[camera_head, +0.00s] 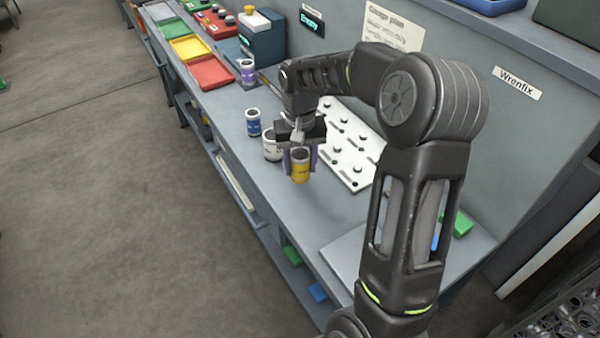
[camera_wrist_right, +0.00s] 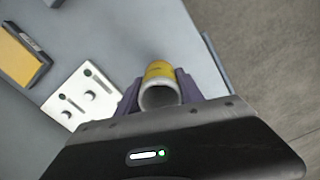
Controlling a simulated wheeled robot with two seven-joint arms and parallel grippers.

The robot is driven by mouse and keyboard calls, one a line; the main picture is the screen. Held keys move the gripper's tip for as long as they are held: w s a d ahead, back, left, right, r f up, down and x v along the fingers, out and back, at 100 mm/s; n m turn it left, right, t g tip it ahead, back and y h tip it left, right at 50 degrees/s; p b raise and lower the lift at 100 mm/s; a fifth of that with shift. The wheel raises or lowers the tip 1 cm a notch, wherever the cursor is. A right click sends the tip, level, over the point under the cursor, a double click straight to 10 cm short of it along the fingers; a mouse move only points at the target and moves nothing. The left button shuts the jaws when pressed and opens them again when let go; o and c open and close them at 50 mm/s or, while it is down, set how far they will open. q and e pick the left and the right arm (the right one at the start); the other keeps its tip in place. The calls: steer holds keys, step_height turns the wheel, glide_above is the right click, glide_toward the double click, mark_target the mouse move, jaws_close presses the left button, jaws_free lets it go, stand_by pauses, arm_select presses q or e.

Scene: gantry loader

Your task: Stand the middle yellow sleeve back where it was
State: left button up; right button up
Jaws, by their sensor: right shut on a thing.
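A yellow sleeve (camera_head: 301,168) with a grey rim is between the purple fingers of my right gripper (camera_head: 300,160). The gripper is shut on it; I cannot tell whether the sleeve touches the bench. In the right wrist view the sleeve (camera_wrist_right: 160,72) sits between the fingers of the gripper (camera_wrist_right: 158,95) with its open end toward the camera. A white sleeve (camera_head: 271,146) stands just behind it to the left, and a blue sleeve (camera_head: 253,123) farther back. A purple-banded sleeve (camera_head: 247,74) stands near the trays. My left gripper is not in view.
A white plate with pegs and slots (camera_head: 345,150) lies on the bench right of the gripper and is partly hidden by my arm. Red (camera_head: 211,73), yellow (camera_head: 190,47) and green (camera_head: 172,30) trays line the far left. Bare bench (camera_head: 325,205) lies in front of the sleeve.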

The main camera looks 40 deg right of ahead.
steer(key=shift+f, duration=1.85)
steer(key=shift+f, duration=0.15)
steer(key=o, duration=1.4)
step_height(320, 180, up, 12)
steer(key=shift+r+b, duration=0.2)
steer(key=shift+b, duration=0.1)
